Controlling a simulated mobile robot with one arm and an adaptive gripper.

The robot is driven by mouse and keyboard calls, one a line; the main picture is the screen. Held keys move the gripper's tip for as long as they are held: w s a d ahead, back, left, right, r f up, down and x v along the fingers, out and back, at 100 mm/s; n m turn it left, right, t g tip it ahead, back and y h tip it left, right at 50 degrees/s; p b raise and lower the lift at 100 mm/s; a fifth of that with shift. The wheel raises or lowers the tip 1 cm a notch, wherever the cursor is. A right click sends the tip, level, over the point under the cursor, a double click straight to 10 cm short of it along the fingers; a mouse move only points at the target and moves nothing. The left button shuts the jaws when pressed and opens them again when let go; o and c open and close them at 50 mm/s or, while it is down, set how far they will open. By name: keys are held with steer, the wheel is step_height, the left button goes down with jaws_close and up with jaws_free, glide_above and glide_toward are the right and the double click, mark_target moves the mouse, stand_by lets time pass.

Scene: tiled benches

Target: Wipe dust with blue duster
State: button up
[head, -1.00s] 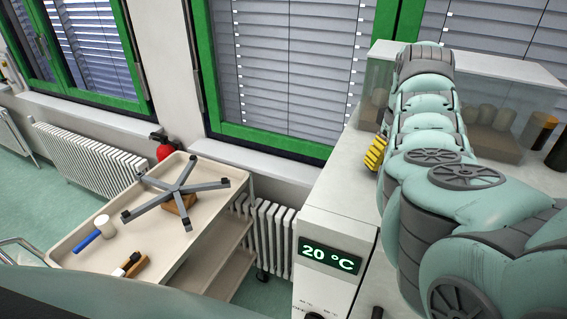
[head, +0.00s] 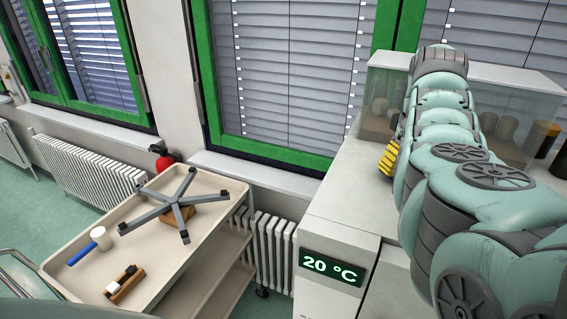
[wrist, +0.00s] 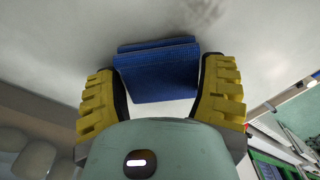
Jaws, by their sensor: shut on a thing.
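My gripper (wrist: 160,72) shows in the wrist view with its two yellow ribbed fingers on either side of the blue duster (wrist: 160,80), shut on it. The duster is a dark blue block with a woven look, close to a pale surface (wrist: 60,40); whether it touches cannot be told. A dark, blurred dust smudge (wrist: 205,12) lies on that surface beyond the duster, at the top right of centre. In the head view only the yellow fingers of my gripper (head: 388,158) show, over the white bench top (head: 350,190) at my arm's left edge. The duster is hidden there.
A clear-sided case (head: 385,95) with jars stands at the back of the bench, by the window. A unit with a 20 °C display (head: 332,270) is at the front. A beige trolley (head: 150,290) at left holds a star-shaped base (head: 175,205) and a blue-handled mallet (head: 82,252).

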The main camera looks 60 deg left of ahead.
steer(key=shift+s+d+r+p, duration=0.1)
steer(key=shift+s+d+p, duration=0.15)
steer(key=shift+s+p, duration=0.4)
steer(key=shift+s+d+r+p, duration=0.1)
steer(key=shift+s+d+p, duration=0.1)
steer(key=shift+s+p, duration=0.35)
steer(key=shift+s+d+f+p, duration=0.2)
steer(key=shift+s+p, duration=0.1)
steer(key=shift+p, duration=0.5)
steer(key=s+d+p, duration=0.1)
steer(key=p, duration=0.2)
steer(key=shift+s+d+r, duration=0.1)
steer(key=shift+s+r, duration=0.05)
steer(key=shift+s+d+f, duration=0.1)
steer(key=shift+s+f, duration=0.15)
steer(key=shift+s, duration=0.05)
steer(key=shift+s+d, duration=0.2)
steer(key=shift+s, duration=0.05)
steer(key=shift+s+d, duration=0.55)
steer(key=shift+s, duration=0.3)
steer(key=shift+s+d, duration=0.5)
steer(key=shift+s, duration=0.35)
